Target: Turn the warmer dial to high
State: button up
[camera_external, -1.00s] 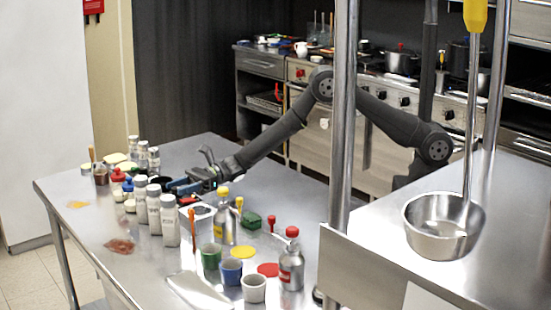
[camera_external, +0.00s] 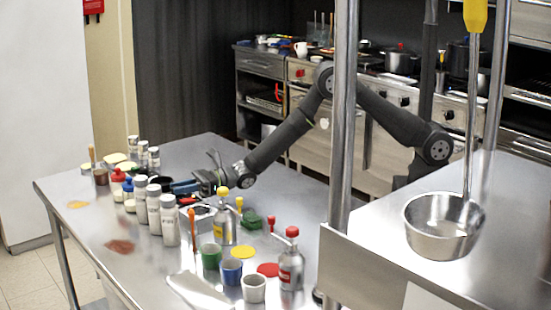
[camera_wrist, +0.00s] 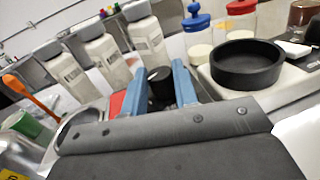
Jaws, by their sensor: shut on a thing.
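The warmer (camera_wrist: 211,82) is a pale, low unit with a round black dish (camera_wrist: 246,68) on top, at the right of the wrist view. A short black knob, which looks like the dial (camera_wrist: 160,82), sits at the warmer's left side. My gripper (camera_wrist: 161,68) has its two blue fingers on either side of this knob and is shut on it. No dial marking or setting can be read. In the external view my gripper (camera_external: 186,188) reaches down among the jars, and the black dish (camera_external: 161,182) shows just left of it. The dial is hidden there.
White-labelled shakers (camera_wrist: 148,38) stand close beyond my fingers. Blue-capped (camera_wrist: 197,38) and red-capped jars stand behind the dish. A yellow-capped bottle (camera_external: 223,222) and an orange-handled tool (camera_external: 192,226) are near my gripper. The steel table (camera_external: 200,147) is clear at its back.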

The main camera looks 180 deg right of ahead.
dwell(0.3)
jog(key=o, duration=1)
jog(key=v, duration=1.7)
jog(key=shift+a, duration=0.3)
